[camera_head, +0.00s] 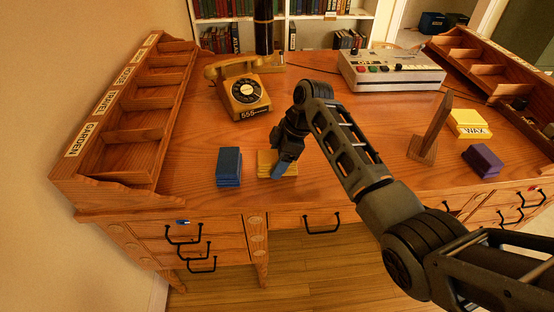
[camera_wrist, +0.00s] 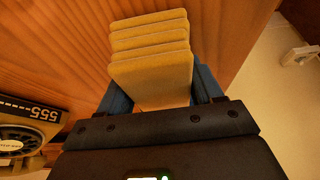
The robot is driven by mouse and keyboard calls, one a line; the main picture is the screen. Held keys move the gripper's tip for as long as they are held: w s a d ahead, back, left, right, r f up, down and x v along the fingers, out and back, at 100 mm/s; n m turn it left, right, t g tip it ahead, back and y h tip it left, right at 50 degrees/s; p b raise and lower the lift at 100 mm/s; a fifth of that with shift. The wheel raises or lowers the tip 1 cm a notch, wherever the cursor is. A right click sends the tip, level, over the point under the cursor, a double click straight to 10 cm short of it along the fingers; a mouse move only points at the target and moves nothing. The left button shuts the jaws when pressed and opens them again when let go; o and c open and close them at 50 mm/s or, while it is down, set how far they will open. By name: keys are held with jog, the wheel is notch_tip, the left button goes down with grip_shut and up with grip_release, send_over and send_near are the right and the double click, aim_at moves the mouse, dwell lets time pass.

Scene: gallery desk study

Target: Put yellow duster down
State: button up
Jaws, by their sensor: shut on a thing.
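The yellow duster (camera_wrist: 150,60) is a folded, layered stack held between the blue fingers of my gripper (camera_wrist: 158,100) in the wrist view. In the head view the duster (camera_head: 265,160) is at the front of the desk, just right of the blue folded duster (camera_head: 229,167). My gripper (camera_head: 280,168) reaches down over it there and partly hides it. The fingers are shut on it. I cannot tell whether its underside touches the desktop.
The wooden desk (camera_head: 330,180) has its front edge close by. An old telephone (camera_head: 243,95) stands behind. A grey machine (camera_head: 390,72), a wooden spike (camera_head: 430,130), a yellow WAX block (camera_head: 470,122) and a purple stack (camera_head: 483,160) are to the right. Labelled pigeonholes (camera_head: 130,110) stand left.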

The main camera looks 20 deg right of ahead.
jog(key=shift+f, duration=0.2)
jog(key=shift+f+b, duration=0.35)
jog(key=shift+f, duration=0.1)
jog(key=o, duration=0.6)
jog(key=shift+s, duration=0.1)
jog(key=o, duration=0.3)
jog(key=shift+s+f, duration=0.1)
jog(key=shift+f, duration=0.2)
jog(key=shift+o, duration=0.2)
jog(key=shift+r, duration=0.25)
jog(key=v, duration=1.3)
jog(key=shift+w+a+r, duration=0.1)
jog(key=shift+w+r, duration=0.05)
jog(key=shift+w, duration=0.1)
